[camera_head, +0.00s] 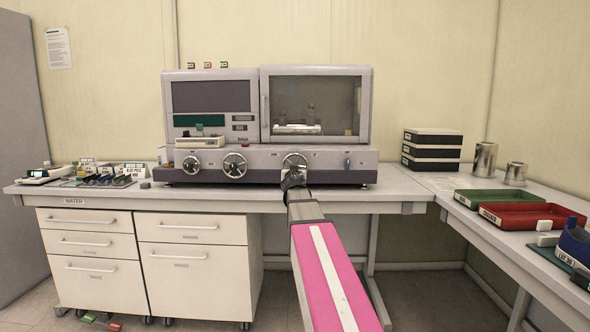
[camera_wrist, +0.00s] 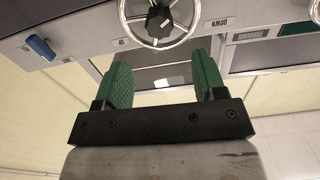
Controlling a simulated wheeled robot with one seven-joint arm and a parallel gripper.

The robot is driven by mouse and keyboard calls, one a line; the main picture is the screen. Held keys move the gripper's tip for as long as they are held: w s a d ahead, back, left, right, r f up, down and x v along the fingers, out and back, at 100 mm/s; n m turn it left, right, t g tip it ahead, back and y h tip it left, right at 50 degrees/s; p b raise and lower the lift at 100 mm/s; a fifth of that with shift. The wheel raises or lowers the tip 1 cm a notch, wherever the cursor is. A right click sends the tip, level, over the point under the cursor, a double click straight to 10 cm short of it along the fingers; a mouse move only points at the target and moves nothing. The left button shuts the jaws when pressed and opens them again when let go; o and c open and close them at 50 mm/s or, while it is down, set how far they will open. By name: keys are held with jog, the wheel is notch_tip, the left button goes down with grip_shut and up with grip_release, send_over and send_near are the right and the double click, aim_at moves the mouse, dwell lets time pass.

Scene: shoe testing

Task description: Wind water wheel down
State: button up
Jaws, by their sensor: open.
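A grey test machine (camera_head: 262,155) stands on the bench with several dials and wheels along its lower front panel. My gripper (camera_head: 291,181) is in front of the right-hand spoked handwheel (camera_head: 295,160) and partly covers its lower part. In the wrist view, which looks upside down, my gripper (camera_wrist: 161,68) has its two green fingers spread wide with nothing between them. The handwheel (camera_wrist: 160,20) with its black hub lies just beyond the fingertips, apparently apart from them. A small label beside it shows inverted lettering. I cannot read a water label on this wheel.
A blue lever (camera_head: 347,164) is to the right. Black boxes (camera_head: 431,149) and a red tray (camera_head: 527,216) stand on the right. The bench front has some free room.

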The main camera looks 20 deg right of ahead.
jog(key=x, duration=0.9)
jog(key=c, duration=0.9)
